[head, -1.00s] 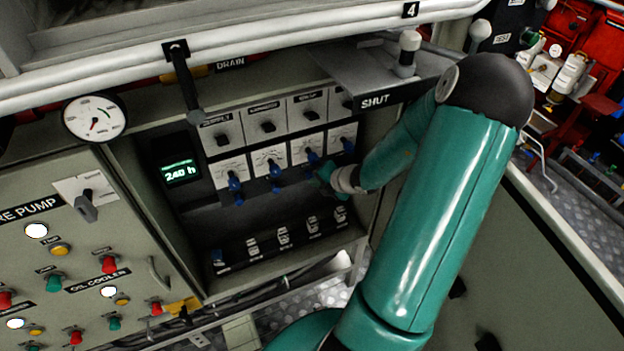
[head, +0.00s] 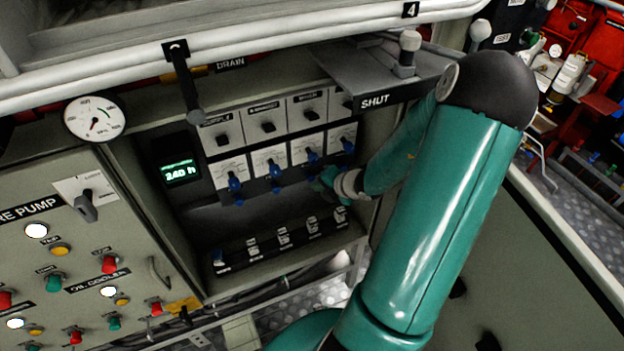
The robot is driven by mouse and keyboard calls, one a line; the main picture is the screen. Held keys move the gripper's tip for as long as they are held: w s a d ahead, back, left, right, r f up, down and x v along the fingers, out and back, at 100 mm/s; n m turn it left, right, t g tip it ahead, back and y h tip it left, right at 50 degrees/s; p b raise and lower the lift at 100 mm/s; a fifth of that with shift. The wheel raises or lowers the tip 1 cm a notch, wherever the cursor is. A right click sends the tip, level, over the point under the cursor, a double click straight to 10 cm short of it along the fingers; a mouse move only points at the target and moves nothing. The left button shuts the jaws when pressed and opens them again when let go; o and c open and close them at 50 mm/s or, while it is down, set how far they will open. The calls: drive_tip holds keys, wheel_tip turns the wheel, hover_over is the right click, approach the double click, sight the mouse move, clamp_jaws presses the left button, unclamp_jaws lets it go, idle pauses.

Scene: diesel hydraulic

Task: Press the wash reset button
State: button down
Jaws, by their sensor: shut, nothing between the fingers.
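My gripper (head: 322,180) is in the recessed panel, at the end of my green arm. Its fingertips are small and partly hidden, close to the blue knobs. A row of blue knobs (head: 274,170) sits on white plates below a row of black switches (head: 267,127). A lower strip carries several small white-topped switches (head: 283,236) and one blue one (head: 218,257) at its left end. The label of the wash reset button is not readable, so I cannot tell which control it is.
A left panel (head: 130,262) holds red, green and yellow buttons and a black rotary handle (head: 86,206). A round gauge (head: 94,117) and a green display (head: 180,172) are near the recess. A lever (head: 183,85) hangs at the upper left, and the SHUT plate (head: 385,85) juts out above my forearm.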

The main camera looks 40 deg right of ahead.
drive_tip(key=s, duration=0.2)
drive_tip(key=s+a, duration=0.1)
drive_tip(key=s, duration=0.1)
drive_tip(key=shift+s+a, duration=0.2)
drive_tip(key=shift+s, duration=0.2)
idle(0.8)
